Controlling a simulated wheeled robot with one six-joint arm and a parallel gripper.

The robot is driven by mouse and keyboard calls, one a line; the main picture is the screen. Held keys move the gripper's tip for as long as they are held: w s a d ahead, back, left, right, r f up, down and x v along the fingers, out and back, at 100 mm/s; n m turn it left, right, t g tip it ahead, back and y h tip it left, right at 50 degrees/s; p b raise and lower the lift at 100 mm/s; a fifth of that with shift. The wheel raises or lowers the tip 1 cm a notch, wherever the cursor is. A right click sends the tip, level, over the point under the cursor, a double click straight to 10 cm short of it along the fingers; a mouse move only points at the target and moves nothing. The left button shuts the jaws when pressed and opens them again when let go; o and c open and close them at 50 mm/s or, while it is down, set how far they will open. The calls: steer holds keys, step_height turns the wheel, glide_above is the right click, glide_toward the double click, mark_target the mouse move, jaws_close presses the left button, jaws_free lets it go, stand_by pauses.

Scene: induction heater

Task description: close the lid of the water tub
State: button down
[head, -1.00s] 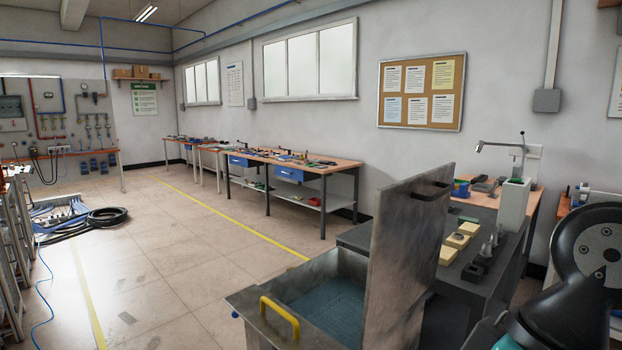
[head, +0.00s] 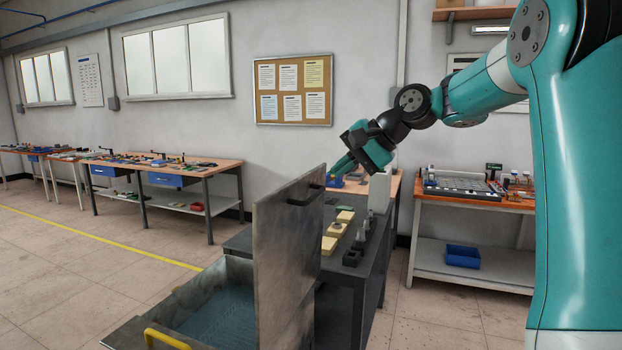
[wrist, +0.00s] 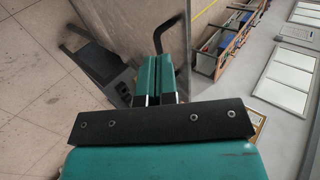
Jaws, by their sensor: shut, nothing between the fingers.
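The water tub (head: 137,328) stands at the bottom of the head view, with water (head: 215,310) inside and a yellow handle (head: 166,338) on its near rim. Its grey metal lid (head: 283,260) stands upright, open, on the tub's right side. A black handle (head: 306,196) sits near the lid's top edge. My gripper (head: 338,168) is shut and empty, above and to the right of the lid's top. In the wrist view my closed fingers (wrist: 160,65) point toward the dark lid handle (wrist: 168,32); whether they touch it I cannot tell.
A dark table (head: 350,272) with yellow and dark blocks stands right behind the lid. An orange-topped bench (head: 470,200) with a blue bin is at the right. Workbenches (head: 165,172) line the back wall. The floor at left is clear.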

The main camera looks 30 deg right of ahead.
mark_target(282, 197)
steer(key=p+x, duration=0.1)
steer(key=x, duration=0.2)
steer(key=r+p+x, duration=0.1)
steer(key=x, duration=0.3)
steer(key=w+a+x, duration=0.1)
steer(key=x, duration=0.3)
steer(key=shift+w+r+p, duration=0.1)
steer(key=shift+r+p, duration=0.05)
steer(key=shift+p, duration=0.25)
steer(key=shift+w+a, duration=0.4)
steer(key=shift+w, duration=0.1)
steer(key=shift+d, duration=0.1)
